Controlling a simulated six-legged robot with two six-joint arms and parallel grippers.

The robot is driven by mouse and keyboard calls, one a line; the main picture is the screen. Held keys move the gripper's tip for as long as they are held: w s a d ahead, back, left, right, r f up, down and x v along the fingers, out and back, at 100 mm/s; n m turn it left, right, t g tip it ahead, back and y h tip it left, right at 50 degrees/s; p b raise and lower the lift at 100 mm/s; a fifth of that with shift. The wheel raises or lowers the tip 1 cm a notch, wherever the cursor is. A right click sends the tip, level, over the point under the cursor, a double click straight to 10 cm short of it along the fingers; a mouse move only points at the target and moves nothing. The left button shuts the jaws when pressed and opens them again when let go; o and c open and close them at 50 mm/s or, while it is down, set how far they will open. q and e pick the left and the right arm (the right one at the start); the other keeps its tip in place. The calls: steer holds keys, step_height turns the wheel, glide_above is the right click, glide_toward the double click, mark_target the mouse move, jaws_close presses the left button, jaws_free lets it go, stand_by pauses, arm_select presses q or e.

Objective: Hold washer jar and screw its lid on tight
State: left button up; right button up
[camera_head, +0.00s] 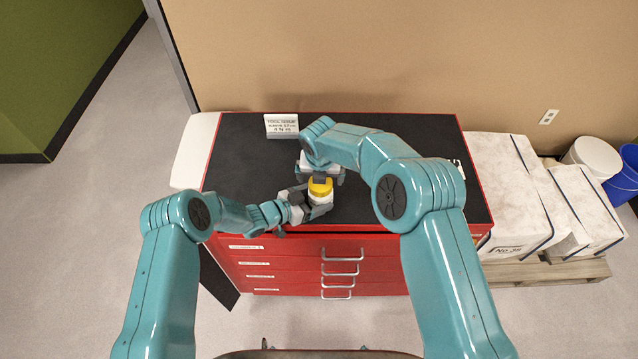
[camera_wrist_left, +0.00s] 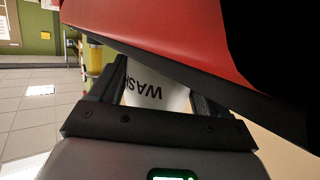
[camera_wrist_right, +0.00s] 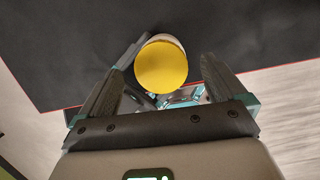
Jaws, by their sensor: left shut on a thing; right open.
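The washer jar (camera_head: 321,201) is white with a yellow lid (camera_head: 320,187) on top, near the front edge of the cabinet's black top. How tightly the lid sits cannot be told. My left gripper (camera_head: 309,204) comes in from the left and is shut on the jar's body. The left wrist view shows the jar (camera_wrist_left: 155,98) between the fingers, with part of its lettering, "WAS". My right gripper (camera_wrist_right: 174,52) is open above the jar, pointing down. In the right wrist view the round lid (camera_wrist_right: 161,67) lies between its fingers, nearer the left one.
The red drawer cabinet (camera_head: 300,249) has a black top (camera_head: 415,150) with free room at left and right. A small white sign (camera_head: 282,125) stands at the back. White wrapped blocks (camera_head: 505,190) on a pallet and two buckets (camera_head: 592,158) stand at the right.

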steer(key=n+y, duration=0.1)
steer(key=n, duration=0.3)
steer(key=shift+w, duration=0.1)
steer(key=shift+f, duration=0.15)
steer(key=shift+f, duration=1.7)
jaws_close()
steer(key=m, duration=0.3)
steer(key=m+h, duration=0.1)
steer(key=m, duration=0.2)
steer(key=shift+a+h, duration=0.1)
steer(key=shift+h, duration=0.2)
steer(key=shift+c, duration=1.6)
jaws_free()
steer(key=shift+m, duration=0.8)
steer(key=o, duration=0.4)
steer(key=shift+c, duration=0.2)
